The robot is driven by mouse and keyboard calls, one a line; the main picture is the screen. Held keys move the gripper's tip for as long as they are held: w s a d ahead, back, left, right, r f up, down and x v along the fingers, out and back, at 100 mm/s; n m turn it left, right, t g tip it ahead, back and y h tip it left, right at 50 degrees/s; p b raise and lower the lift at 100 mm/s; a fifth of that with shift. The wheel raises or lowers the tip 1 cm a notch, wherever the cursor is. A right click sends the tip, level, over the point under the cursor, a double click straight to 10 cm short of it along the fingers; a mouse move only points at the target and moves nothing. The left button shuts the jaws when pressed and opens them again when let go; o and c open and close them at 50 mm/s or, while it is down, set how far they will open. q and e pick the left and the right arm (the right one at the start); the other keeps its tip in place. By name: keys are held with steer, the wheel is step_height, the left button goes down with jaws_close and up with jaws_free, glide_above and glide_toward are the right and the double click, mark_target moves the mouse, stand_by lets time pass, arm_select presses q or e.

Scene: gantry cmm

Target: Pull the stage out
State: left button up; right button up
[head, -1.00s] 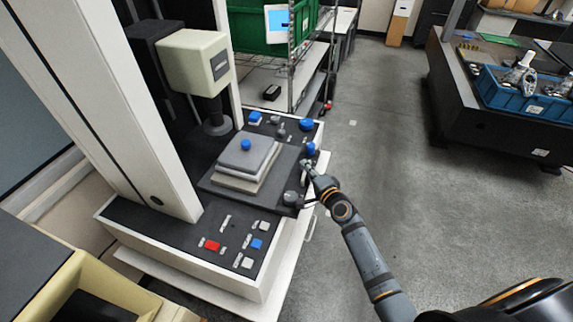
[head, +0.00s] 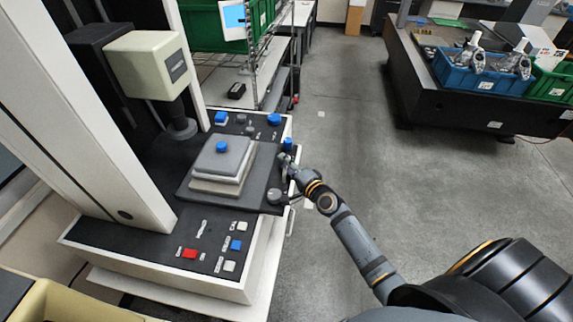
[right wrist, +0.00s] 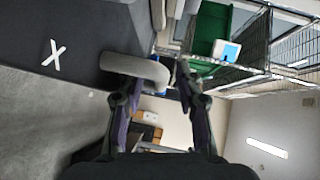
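The stage (head: 186,189) is a dark flat plate on the measuring machine, with a stack of grey blocks (head: 222,166) topped by a blue knob. It lies near the base's right edge. My right gripper (head: 286,163) is at the stage's right edge, between a blue knob and a dark round knob. In the right wrist view my right gripper's fingers (right wrist: 157,88) are apart. A grey rounded bar (right wrist: 133,67) lies by the left fingertip and reaches towards the right one, with a small gap there. A white X mark (right wrist: 53,55) shows on the dark surface. My left gripper is not in view.
The machine's column (head: 75,120) and cream probe head (head: 148,65) stand left of and behind the stage. Red, blue and white buttons (head: 215,250) sit on the front panel. A wire shelf (head: 270,60) is behind. The floor (head: 360,140) to the right is clear.

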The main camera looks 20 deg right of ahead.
steer(key=v, duration=0.7)
steer(key=shift+s, duration=0.25)
steer(key=shift+d, duration=0.1)
steer(key=shift+f, duration=0.1)
steer(key=s+d+f+n+g+h, duration=0.15)
steer(key=s+f, duration=0.35)
steer(key=f, duration=0.6)
steer(key=s+d+f+n+g+h+b, duration=0.1)
steer(key=s+d+f+n+g, duration=0.2)
steer(key=f, duration=0.7)
steer(key=s+d+f+n+g+h, duration=0.1)
steer(key=s+f+n+g, duration=0.15)
steer(key=s+f, duration=0.6)
steer(key=s+a+f+n+g, duration=0.1)
steer(key=s+f+n+g, duration=0.3)
steer(key=s+f, duration=0.5)
steer(key=s+a+f+n+g, duration=0.2)
steer(key=s+f, duration=0.8)
steer(key=s, duration=0.6)
steer(key=shift+s+n+g+b, duration=0.3)
steer(key=shift+n+g, duration=0.6)
